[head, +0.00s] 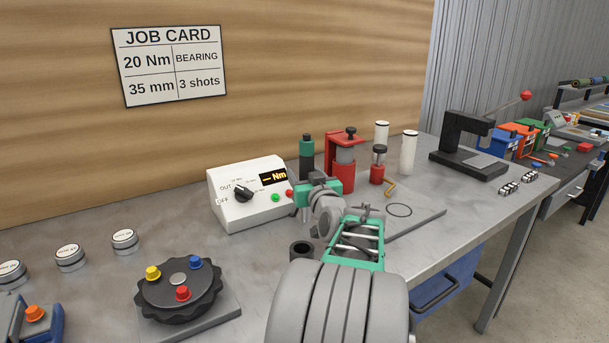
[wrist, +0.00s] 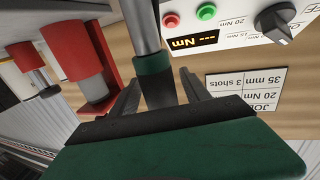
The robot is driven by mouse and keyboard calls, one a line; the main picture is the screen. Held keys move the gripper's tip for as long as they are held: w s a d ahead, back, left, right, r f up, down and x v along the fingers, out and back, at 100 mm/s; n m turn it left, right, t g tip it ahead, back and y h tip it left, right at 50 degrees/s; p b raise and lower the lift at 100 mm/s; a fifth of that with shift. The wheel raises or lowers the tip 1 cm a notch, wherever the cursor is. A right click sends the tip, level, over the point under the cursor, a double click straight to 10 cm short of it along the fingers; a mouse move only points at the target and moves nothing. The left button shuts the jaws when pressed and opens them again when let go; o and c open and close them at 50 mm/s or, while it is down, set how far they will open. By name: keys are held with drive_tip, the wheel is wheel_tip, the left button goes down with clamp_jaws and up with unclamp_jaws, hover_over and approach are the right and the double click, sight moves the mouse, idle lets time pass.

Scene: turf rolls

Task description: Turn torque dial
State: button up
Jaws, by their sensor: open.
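The torque dial (head: 243,193) is a black pointer knob on the front of a white control box (head: 225,212). It also shows upside down at the upper right of the wrist view (wrist: 277,28). The box's display (head: 273,177) reads dashes and "Nm". My gripper (head: 318,181) is to the right of the box, apart from the dial; its fingertips are hard to make out in the head view. In the wrist view my gripper (wrist: 158,80) has its dark fingers spread. A green and grey upright tool (wrist: 153,62) shows between them; I cannot tell whether they touch it.
Green and red buttons (head: 275,198) sit on the box. A red stand (head: 340,178) and white cylinders (head: 408,153) are to the right. A black wheel with coloured knobs (head: 178,287) is at front left. The job card (head: 170,65) is on the wall.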

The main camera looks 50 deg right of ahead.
drive_tip(key=b+v, duration=0.1)
drive_tip(key=v, duration=1.1)
